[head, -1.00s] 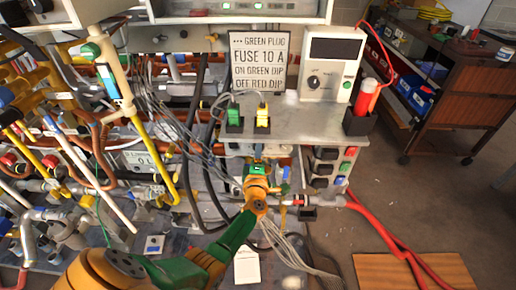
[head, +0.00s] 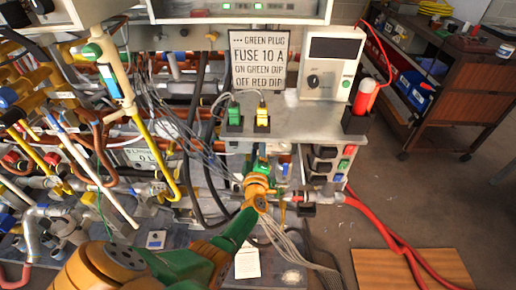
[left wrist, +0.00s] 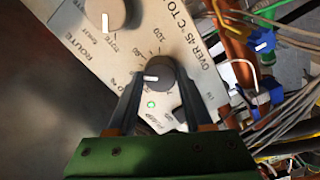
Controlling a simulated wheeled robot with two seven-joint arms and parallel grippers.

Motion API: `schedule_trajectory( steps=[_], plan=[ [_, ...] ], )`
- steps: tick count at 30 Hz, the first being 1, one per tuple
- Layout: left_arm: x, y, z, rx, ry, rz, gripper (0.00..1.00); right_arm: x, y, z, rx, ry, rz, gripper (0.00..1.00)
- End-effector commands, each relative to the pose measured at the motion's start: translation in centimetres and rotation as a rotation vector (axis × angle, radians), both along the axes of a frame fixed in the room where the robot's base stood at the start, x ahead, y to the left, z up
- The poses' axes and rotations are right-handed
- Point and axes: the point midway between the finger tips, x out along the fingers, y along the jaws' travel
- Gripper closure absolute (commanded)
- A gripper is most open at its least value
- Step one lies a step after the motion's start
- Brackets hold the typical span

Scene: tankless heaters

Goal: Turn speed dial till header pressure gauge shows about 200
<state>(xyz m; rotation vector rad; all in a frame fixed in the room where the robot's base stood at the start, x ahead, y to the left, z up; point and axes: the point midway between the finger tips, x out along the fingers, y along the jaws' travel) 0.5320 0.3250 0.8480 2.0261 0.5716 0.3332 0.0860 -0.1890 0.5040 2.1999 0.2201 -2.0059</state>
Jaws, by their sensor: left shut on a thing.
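My left gripper (head: 259,166) reaches under the front of the grey bench shelf in the head view. In the left wrist view its two fingers (left wrist: 156,84) stand on either side of a dark round dial (left wrist: 161,72) and are shut on it. The dial has a white pointer mark and sits on a pale panel with a printed scale reaching 100. A lit green lamp (left wrist: 152,104) is just below the dial. The head view does not show this dial. I cannot make out a header pressure gauge or its reading. My right gripper is not in view.
A grey knob (left wrist: 105,12) is on the same panel. Loose wires (left wrist: 265,105) and a copper pipe are close on the right. On the shelf stand a white control box (head: 332,65), a sign (head: 259,60) and a red bottle (head: 364,96). Red hoses (head: 385,232) cross the floor.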

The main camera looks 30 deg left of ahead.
Motion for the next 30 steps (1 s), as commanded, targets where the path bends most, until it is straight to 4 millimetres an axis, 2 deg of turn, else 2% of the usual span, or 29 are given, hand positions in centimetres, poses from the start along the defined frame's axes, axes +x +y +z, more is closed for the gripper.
schedule_trajectory(
  steps=[8,9,12,22,25,30],
  plan=[
    [-0.1,-0.1,-0.3,-0.003,0.005,-0.001,1.0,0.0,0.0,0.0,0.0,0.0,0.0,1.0],
    [-0.1,-0.1,-0.3,-0.003,0.005,-0.001,0.44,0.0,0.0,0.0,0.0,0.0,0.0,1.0],
    [-0.1,-0.1,-0.2,-0.003,0.005,-0.002,0.19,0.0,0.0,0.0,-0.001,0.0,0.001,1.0],
    [-0.4,-0.3,0.1,-0.002,0.001,-0.001,0.19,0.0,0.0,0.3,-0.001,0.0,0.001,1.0],
    [-2.1,-1.3,0.3,-0.003,0.004,-0.001,0.19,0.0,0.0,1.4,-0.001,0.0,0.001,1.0],
    [-5.0,-3.1,0.0,-0.004,0.004,-0.002,0.19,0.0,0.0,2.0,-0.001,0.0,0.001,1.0]
  ],
)
